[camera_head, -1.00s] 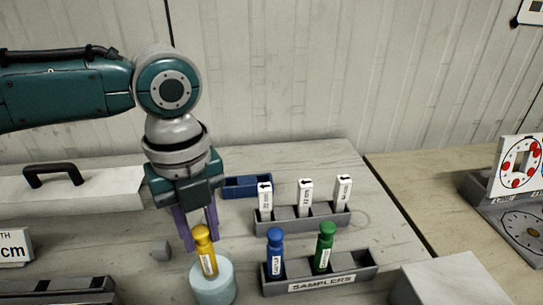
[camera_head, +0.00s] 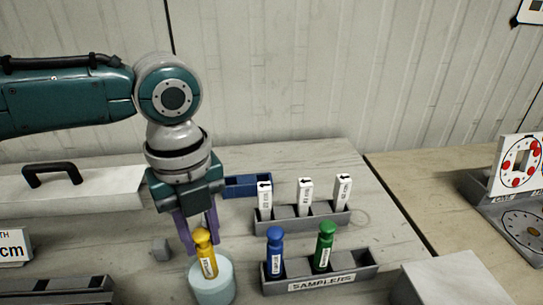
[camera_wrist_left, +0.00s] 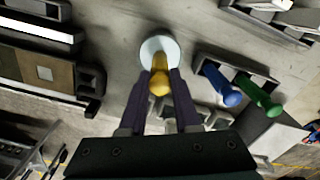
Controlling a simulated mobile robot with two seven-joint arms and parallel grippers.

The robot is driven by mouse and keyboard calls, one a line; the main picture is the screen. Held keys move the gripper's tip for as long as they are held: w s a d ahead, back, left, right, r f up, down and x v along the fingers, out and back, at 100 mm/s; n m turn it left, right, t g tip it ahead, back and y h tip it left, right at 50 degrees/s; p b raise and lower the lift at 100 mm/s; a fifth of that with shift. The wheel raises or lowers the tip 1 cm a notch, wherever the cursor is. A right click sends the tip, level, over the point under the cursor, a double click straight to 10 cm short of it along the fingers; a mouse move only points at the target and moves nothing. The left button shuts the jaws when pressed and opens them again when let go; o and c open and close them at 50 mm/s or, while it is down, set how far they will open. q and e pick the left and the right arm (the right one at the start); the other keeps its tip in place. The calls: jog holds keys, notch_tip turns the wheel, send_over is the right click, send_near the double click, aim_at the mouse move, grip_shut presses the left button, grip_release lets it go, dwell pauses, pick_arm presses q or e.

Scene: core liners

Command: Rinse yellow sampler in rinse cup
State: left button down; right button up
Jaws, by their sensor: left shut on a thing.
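The yellow sampler (camera_head: 207,260) is nearly upright, with a knob on top and a white label on its side. My left gripper (camera_head: 203,242) is shut on it, with a purple finger on either side near its top. The sampler's lower end overlaps the top of the pale blue rinse cup (camera_head: 213,291); I cannot tell how deep it sits. The left wrist view shows the sampler (camera_wrist_left: 159,82) between the fingers, with the round cup (camera_wrist_left: 158,46) just beyond. My right gripper is not in view.
The grey samplers rack (camera_head: 355,275) to the right holds a blue sampler (camera_head: 275,252) and a green sampler (camera_head: 325,247). Behind it stands a rack with white labelled blocks (camera_head: 305,195). A small blue tray (camera_head: 247,185) lies behind the gripper. A small grey piece (camera_head: 160,249) is left of the cup.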

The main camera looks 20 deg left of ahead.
pick_arm(q)
jog(key=shift+r+p, duration=0.45)
jog(key=shift+r, duration=0.1)
jog(key=shift+f, duration=0.1)
jog(key=shift+f+b, duration=0.5)
jog(key=shift+f, duration=0.15)
jog(key=shift+r, duration=0.1)
jog(key=shift+r+p, duration=0.65)
jog(key=shift+p, duration=0.25)
jog(key=shift+f, duration=0.15)
